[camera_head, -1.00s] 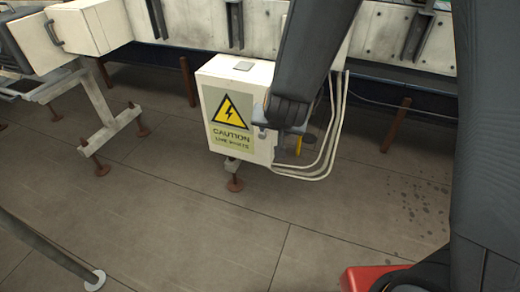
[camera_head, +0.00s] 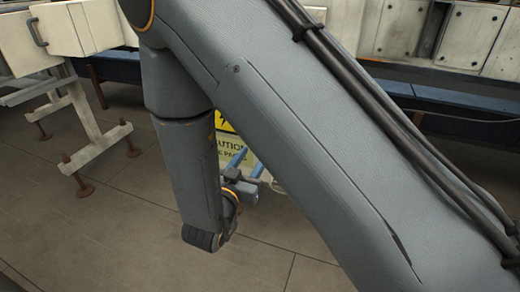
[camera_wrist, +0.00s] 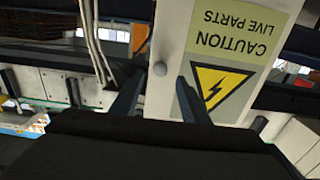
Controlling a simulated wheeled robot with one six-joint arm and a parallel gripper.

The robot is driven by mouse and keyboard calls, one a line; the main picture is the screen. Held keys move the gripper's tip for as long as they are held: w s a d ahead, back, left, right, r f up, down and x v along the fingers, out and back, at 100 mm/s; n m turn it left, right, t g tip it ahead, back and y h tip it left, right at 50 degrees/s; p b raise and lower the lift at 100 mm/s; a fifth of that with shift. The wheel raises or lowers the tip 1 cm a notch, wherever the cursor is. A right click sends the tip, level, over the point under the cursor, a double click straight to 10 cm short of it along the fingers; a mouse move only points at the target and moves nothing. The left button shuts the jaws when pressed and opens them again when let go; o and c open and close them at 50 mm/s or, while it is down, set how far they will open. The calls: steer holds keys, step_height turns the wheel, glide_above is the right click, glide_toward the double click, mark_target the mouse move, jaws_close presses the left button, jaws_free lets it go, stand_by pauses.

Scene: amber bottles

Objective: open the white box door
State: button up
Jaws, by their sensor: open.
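The white box (camera_wrist: 172,40) appears upside down in the wrist view, with its yellow caution label (camera_wrist: 228,65) facing the camera. A small round grey knob (camera_wrist: 160,69) sits on the face beside the label. My gripper (camera_wrist: 159,80) is open and empty, its two fingers apart, and the knob shows between the fingertips. I cannot tell whether the fingers touch it. In the head view my arm hides most of the box, and only part of the label (camera_head: 229,148) shows beside my gripper (camera_head: 247,161). The door looks shut.
Pale cables (camera_wrist: 93,40) run beside the box. A white bench frame (camera_head: 98,130) with rusty feet stands on the left, and a panelled white wall structure (camera_head: 390,30) runs behind. The tiled floor (camera_head: 100,230) in front at left is clear.

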steer(key=b+x, duration=0.1)
steer(key=x, duration=0.5)
jaws_close()
